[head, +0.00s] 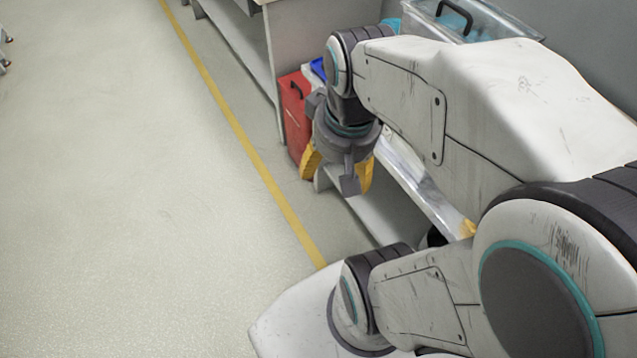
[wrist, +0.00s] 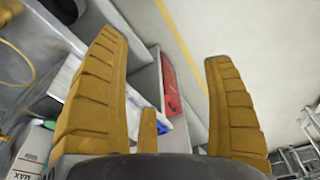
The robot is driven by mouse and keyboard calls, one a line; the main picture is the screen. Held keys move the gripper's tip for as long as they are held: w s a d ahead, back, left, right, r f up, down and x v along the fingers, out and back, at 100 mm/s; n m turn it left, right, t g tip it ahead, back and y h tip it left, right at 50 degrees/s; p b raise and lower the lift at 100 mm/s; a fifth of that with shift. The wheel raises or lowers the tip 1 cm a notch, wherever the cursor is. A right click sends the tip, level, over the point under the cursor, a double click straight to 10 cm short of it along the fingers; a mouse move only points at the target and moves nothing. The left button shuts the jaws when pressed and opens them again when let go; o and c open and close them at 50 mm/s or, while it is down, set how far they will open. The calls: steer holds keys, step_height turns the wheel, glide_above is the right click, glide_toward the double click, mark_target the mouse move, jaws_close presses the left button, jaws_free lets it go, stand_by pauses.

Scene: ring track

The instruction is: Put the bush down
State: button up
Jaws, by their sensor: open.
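My gripper (head: 338,178) hangs beside the shelf unit in the head view, its yellow fingers pointing down. In the wrist view the fingers (wrist: 162,52) stand wide apart and the space between them is empty. A shorter yellow finger shows between them, lower in that view. I cannot make out a bush in either view. The gripper is open and apart from the shelf surfaces, as far as I can see.
A red box (head: 296,115) stands by the shelves behind my gripper; it also shows in the wrist view (wrist: 170,83). A clear case (head: 480,20) with a black handle sits at the back. A yellow floor line (head: 225,105) borders open floor at left.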

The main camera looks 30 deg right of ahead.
steer(key=a+n, duration=0.1)
steer(key=s+a+n, duration=0.1)
steer(key=a, duration=0.1)
steer(key=s+a, duration=0.1)
steer(key=a, duration=0.1)
steer(key=shift+f+n+t, duration=0.3)
steer(key=shift+n, duration=0.1)
steer(key=shift+d, duration=0.1)
